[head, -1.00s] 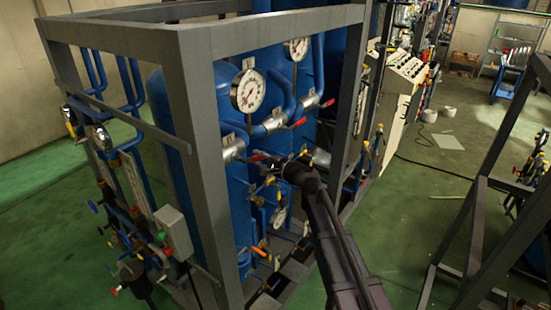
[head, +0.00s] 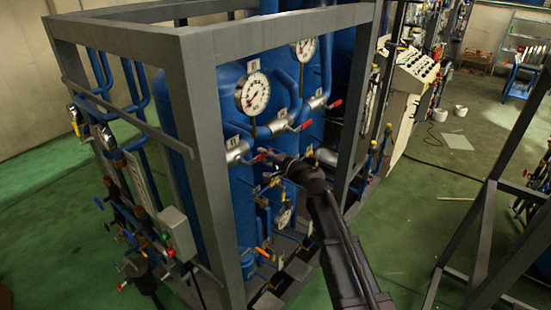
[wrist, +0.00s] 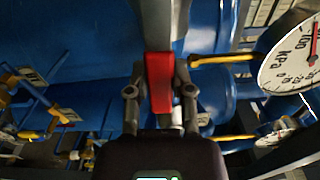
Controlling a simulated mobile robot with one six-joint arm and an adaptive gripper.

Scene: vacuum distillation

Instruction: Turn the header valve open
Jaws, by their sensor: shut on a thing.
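The header is a blue pipe with silver valve bodies (head: 237,150) running along the blue tanks inside the grey frame. The nearest header valve has a red lever handle, seen large in the wrist view (wrist: 160,82). My gripper (wrist: 160,92) has one finger on each side of this red handle and is shut on it. In the head view my gripper (head: 272,161) is at the nearest valve and partly hides its handle. Two more red handles, a middle one (head: 303,126) and a far one (head: 335,104), sit farther along the header.
A dial gauge (head: 253,92) stands above the header, with another gauge (head: 304,48) behind it. The grey frame posts (head: 210,170) stand close to the left of my arm. Yellow-handled valves and small pipes crowd below. Green floor (head: 400,225) is open to the right.

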